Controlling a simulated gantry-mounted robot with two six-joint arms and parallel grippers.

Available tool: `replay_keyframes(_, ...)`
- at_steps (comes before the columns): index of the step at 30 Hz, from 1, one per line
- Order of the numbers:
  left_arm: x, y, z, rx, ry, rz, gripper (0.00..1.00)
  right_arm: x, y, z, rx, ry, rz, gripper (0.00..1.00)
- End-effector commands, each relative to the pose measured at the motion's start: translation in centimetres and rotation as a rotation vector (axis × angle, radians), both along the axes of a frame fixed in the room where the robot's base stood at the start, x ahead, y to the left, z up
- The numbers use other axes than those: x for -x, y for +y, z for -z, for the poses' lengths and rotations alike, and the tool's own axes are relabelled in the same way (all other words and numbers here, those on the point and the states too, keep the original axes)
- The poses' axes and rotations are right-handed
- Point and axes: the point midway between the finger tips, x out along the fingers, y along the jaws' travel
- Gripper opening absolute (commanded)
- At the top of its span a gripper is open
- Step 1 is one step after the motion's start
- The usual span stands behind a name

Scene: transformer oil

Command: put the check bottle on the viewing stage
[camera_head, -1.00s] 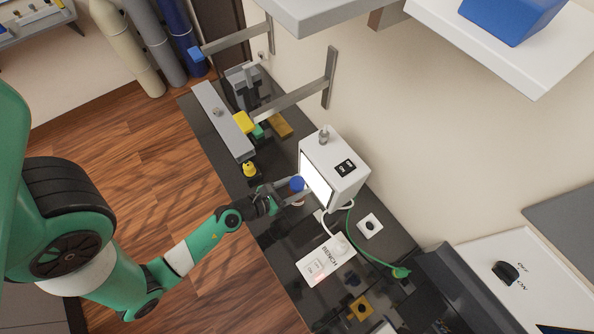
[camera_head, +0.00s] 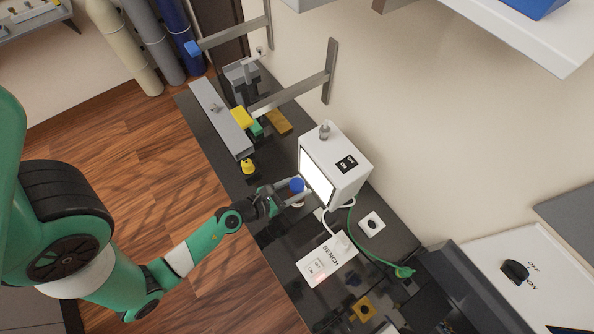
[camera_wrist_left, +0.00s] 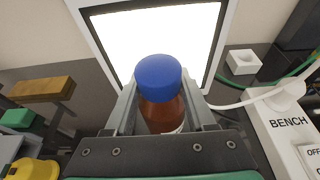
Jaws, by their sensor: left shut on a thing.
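The check bottle (camera_head: 297,185) has a blue cap and, in the left wrist view, an amber body (camera_wrist_left: 160,112) with a pale label edge. My left gripper (camera_head: 286,192) is shut on the bottle, one finger on each side, and holds it upright in front of the lit white panel (camera_head: 317,180) of a white box. A small pale round edge (camera_head: 298,205) shows just under the bottle; it may be the viewing stage. The fingers and bottle hide most of it, and I cannot tell whether the bottle touches it. My right gripper is not in view.
The white light box (camera_head: 345,175) stands close behind the bottle. A yellow-capped object (camera_head: 247,166) and a long grey bar (camera_head: 221,117) are to the left. A white BENCH panel (camera_head: 327,260), a green cable (camera_head: 375,258) and a white socket (camera_head: 371,224) are to the right.

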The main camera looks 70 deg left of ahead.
Motion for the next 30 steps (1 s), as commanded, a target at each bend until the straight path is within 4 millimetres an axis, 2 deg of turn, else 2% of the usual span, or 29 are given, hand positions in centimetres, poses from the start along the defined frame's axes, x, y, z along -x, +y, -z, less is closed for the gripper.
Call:
replay_keyframes(5,-0.04,0.04,0.36,-0.001,-0.003,-0.001,0.00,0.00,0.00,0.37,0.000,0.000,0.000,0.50)
replay_keyframes(6,-0.05,0.04,0.31,-0.001,-0.003,-0.001,0.59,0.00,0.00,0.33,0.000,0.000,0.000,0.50)
replay_keyframes(11,-0.03,0.03,0.30,-0.001,-0.002,-0.001,0.88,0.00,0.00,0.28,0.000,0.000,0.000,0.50)
replay_keyframes(12,-0.03,0.03,0.31,-0.001,-0.002,-0.001,0.90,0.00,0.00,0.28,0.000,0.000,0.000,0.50)
replay_keyframes(17,-0.01,0.01,0.35,0.000,-0.001,0.000,0.90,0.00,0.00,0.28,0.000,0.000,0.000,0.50)
replay_keyframes(20,0.03,-0.02,0.45,0.001,0.002,0.000,1.00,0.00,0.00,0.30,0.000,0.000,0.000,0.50)
replay_keyframes(30,0.14,-0.29,-0.04,0.002,0.001,0.006,1.00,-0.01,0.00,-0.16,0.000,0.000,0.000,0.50)
